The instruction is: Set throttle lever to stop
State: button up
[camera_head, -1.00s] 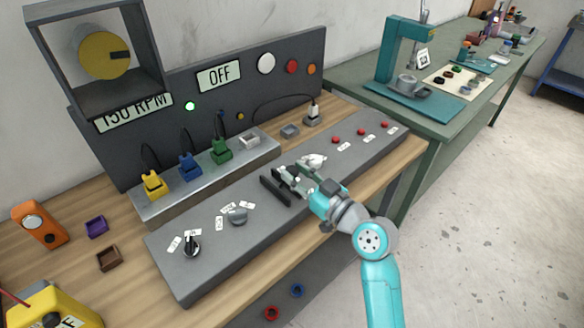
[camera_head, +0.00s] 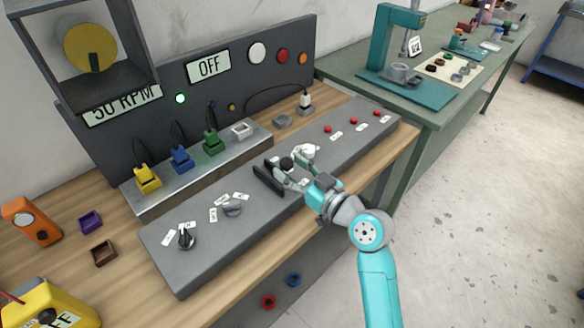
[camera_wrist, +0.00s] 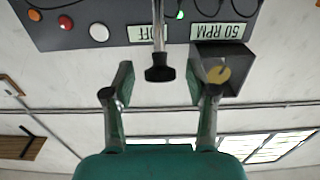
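The throttle lever is a metal rod with a black knob (camera_wrist: 160,73). It rises from a dark slot (camera_head: 268,178) in the grey control panel (camera_head: 215,255), and its knob (camera_head: 287,163) also shows in the head view. My gripper (camera_head: 294,170) is at the lever, over the middle of the panel. In the wrist view my gripper (camera_wrist: 160,84) has its two green fingers apart, one on each side of the knob, with visible gaps. The display (camera_head: 122,104) reads 50 RPM and the other display (camera_head: 209,67) reads OFF.
Two knobs (camera_head: 186,237) (camera_head: 232,207) sit on the panel's left part and several red buttons (camera_head: 328,129) on its right. Yellow, blue and green plugs (camera_head: 180,160) stand in a raised strip behind. A green bench (camera_head: 430,110) with a press stands to the right.

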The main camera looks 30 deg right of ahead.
jog(key=v, duration=1.2)
dwell(0.5)
jog(key=s+a+f+m+g+h, duration=0.1)
jog(key=s+a+f+m+h, duration=0.15)
jog(key=s+f, duration=0.45)
jog(key=s+a+f+m+g+h, duration=0.1)
jog(key=s+a+f+m+h, duration=0.1)
jog(key=s+f+m+h, duration=0.35)
jog(key=s+a+n+y, duration=0.2)
jog(key=s+a+n, duration=0.1)
jog(key=s, duration=1.5)
jog(key=shift+n, duration=0.7)
